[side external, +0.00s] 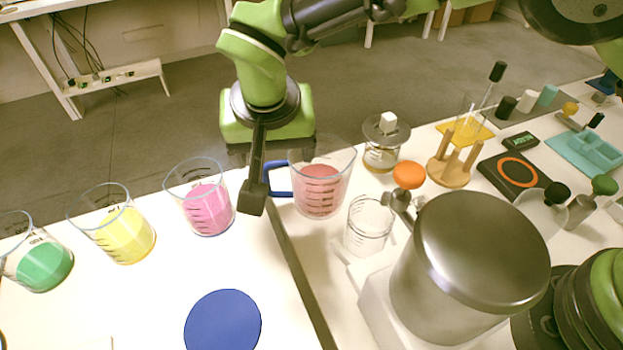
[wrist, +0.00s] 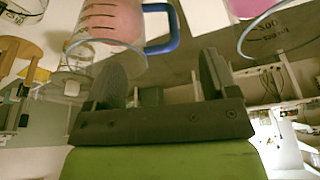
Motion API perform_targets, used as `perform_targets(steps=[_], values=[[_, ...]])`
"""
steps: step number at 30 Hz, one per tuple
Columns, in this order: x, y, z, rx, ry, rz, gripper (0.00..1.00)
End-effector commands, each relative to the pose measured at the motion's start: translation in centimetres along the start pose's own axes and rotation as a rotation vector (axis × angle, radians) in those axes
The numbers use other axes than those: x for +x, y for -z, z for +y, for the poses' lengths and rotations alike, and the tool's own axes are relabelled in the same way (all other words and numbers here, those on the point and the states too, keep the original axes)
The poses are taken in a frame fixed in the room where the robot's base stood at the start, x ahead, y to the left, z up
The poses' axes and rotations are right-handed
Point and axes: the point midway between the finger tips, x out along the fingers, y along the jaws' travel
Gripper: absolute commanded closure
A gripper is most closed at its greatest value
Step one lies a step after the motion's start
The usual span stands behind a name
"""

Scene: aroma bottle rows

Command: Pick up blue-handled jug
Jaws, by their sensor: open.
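The blue-handled jug (side external: 322,188) is a clear measuring jug with dark marks and pink-red liquid. It stands upright on the white bench, its blue handle (side external: 279,181) facing left toward my gripper (side external: 253,196). In the side view one dark finger shows just left of the handle; I cannot tell whether it touches it. In the wrist view the jug (wrist: 108,25) and its handle are at the top, beyond my gripper (wrist: 162,72). Its two fingers are apart, with nothing between them.
A pink-filled beaker (side external: 207,207), a yellow one (side external: 126,235) and a green one (side external: 42,262) stand to the left. A blue disc (side external: 223,322) lies in front. An empty glass (side external: 368,228), a lidded jar (side external: 383,150) and a large metal pot (side external: 470,255) stand to the right.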

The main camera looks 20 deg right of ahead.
Motion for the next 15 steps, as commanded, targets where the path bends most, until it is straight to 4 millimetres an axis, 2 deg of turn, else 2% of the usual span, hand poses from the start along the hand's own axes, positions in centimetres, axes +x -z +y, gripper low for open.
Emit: perform_targets(steps=[3,7,10,15], values=[[2.3,-0.1,0.1,0.001,-0.003,-0.003,0.21],[4.2,0.0,0.1,0.001,-0.002,-0.002,0.21],[4.9,0.0,0.1,0.001,-0.001,-0.002,0.21],[5.0,0.0,0.0,0.000,0.001,0.000,0.21]])
